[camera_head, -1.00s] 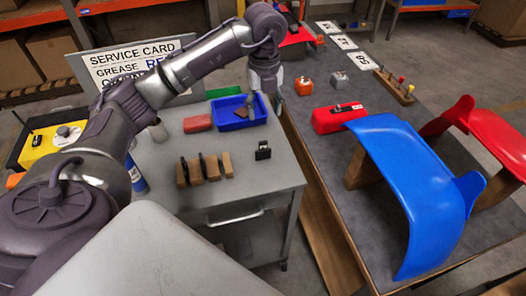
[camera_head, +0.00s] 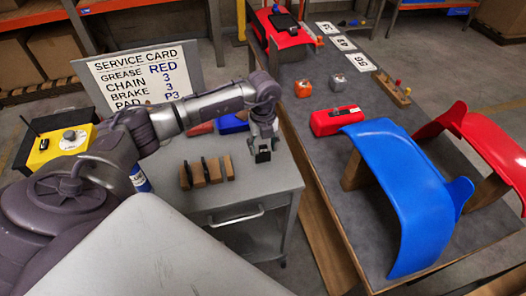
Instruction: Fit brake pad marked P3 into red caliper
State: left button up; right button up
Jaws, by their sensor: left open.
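A small dark block (camera_head: 263,156), perhaps a brake pad, stands near the right side of the grey cart top; any mark on it is too small to read. My left gripper (camera_head: 263,146) is open and right over this block, with its fingers at the block's upper part. I cannot tell whether they touch it. A red block-shaped thing (camera_head: 326,123) with a dark and pale strip on top lies on the bench; I cannot tell whether it is the red caliper. My right gripper is not in view.
Several brown and black blocks (camera_head: 214,172) stand in a row on the cart (camera_head: 240,190). Behind my arm are a blue bin (camera_head: 231,125) and a service card (camera_head: 135,72) reading "PAD P3". A blue curved panel (camera_head: 405,190) and a red one (camera_head: 490,140) stand on the bench.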

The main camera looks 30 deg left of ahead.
pick_arm(q)
jog(key=shift+f, duration=0.2)
grip_shut()
jog(key=shift+r, duration=0.1)
